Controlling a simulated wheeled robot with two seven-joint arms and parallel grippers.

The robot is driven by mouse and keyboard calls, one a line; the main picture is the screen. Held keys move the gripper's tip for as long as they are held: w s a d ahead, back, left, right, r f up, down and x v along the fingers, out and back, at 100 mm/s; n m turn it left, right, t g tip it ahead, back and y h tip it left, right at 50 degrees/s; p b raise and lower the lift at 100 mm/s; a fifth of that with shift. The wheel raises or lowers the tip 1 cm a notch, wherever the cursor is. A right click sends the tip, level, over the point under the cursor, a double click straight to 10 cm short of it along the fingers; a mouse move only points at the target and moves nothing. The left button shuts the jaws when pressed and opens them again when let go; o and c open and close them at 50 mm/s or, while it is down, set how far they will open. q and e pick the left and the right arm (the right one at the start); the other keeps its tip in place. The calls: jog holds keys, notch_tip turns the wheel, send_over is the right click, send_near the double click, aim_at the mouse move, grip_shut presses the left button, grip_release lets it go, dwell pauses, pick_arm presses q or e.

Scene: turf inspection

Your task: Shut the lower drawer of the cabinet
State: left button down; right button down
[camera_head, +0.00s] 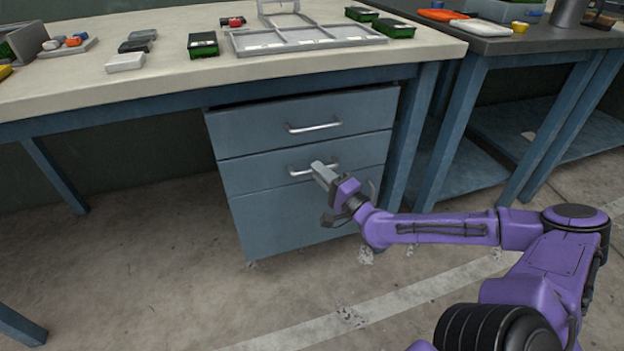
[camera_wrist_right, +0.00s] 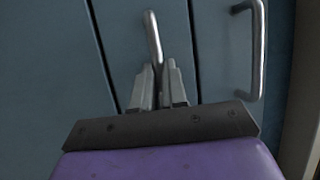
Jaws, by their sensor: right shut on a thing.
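The blue-grey cabinet (camera_head: 295,218) stands under the light workbench. Its upper drawer (camera_head: 255,137) has a silver bar handle (camera_head: 314,127). The lower drawer (camera_head: 252,176) is below it, with its own bar handle (camera_head: 297,171); its front looks about flush with the fronts around it, though a small gap is hard to judge. My right gripper (camera_head: 318,168) is at the right part of that lower handle and covers it there. In the right wrist view the fingers (camera_wrist_right: 158,75) are closed around the lower handle (camera_wrist_right: 152,35). My left gripper is out of view.
A plain panel without a visible handle fills the cabinet's bottom. Blue bench legs (camera_head: 410,140) stand just right of the cabinet. The workbench top (camera_head: 170,85) overhangs it, carrying a grey tray frame (camera_head: 300,46) and small boxes. The floor (camera_head: 150,260) in front is clear.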

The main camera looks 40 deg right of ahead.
jog(key=shift+w+r, duration=0.1)
jog(key=shift+w, duration=0.05)
jog(key=shift+d, duration=0.1)
jog(key=c, duration=1.2)
grip_release()
jog(key=shift+w, duration=0.1)
jog(key=p+v, duration=0.3)
jog(key=v, duration=0.7)
jog(key=shift+s, duration=0.25)
